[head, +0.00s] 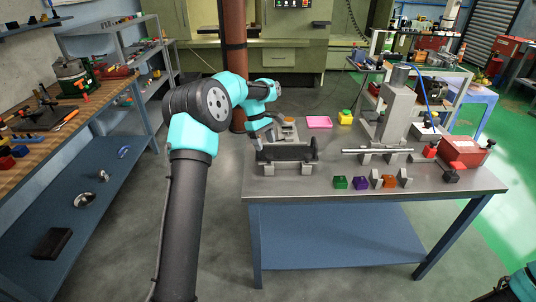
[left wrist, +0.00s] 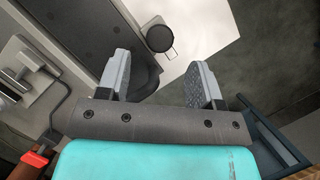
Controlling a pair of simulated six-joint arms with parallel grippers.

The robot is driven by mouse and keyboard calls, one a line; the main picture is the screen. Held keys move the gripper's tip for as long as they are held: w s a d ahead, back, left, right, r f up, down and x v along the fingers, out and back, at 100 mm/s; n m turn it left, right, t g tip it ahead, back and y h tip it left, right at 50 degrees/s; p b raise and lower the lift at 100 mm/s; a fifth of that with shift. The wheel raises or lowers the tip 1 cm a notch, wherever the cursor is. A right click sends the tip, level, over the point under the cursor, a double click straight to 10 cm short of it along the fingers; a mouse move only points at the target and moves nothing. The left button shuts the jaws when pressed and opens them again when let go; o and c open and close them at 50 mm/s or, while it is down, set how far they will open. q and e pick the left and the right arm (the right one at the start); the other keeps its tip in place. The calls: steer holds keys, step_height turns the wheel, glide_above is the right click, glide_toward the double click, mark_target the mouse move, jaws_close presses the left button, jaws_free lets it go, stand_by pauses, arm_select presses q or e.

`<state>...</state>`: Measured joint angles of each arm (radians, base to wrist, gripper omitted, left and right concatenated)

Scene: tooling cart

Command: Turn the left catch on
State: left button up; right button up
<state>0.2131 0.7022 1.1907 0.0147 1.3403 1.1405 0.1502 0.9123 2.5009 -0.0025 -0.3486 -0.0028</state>
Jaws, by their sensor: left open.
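A long dark case or block (head: 287,153) rests on two grey supports at the left end of the steel cart top (head: 335,183). My left gripper (head: 259,143) is at the left end of this dark block, its tips small and partly hidden in the head view. In the left wrist view, my left gripper (left wrist: 162,64) is open, with nothing between its fingers. A dark round knob with a thin wire loop (left wrist: 160,38) lies just beyond the fingertips; I cannot tell whether it is the left catch. A dark panel (left wrist: 90,30) runs beside the left finger. My right gripper is out of view.
Green (head: 340,182), purple (head: 361,182) and orange (head: 389,181) blocks line the cart's front edge. A metal bar on a stand (head: 378,150) and a red box (head: 464,149) stand to the right. A pink tray (head: 319,122) lies behind.

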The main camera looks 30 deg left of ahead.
mark_target(269, 155)
arm_select(q)
steer(key=shift+x, duration=2.65)
steer(key=shift+c, duration=0.3)
steer(key=c, duration=0.8)
steer(key=shift+c, duration=0.2)
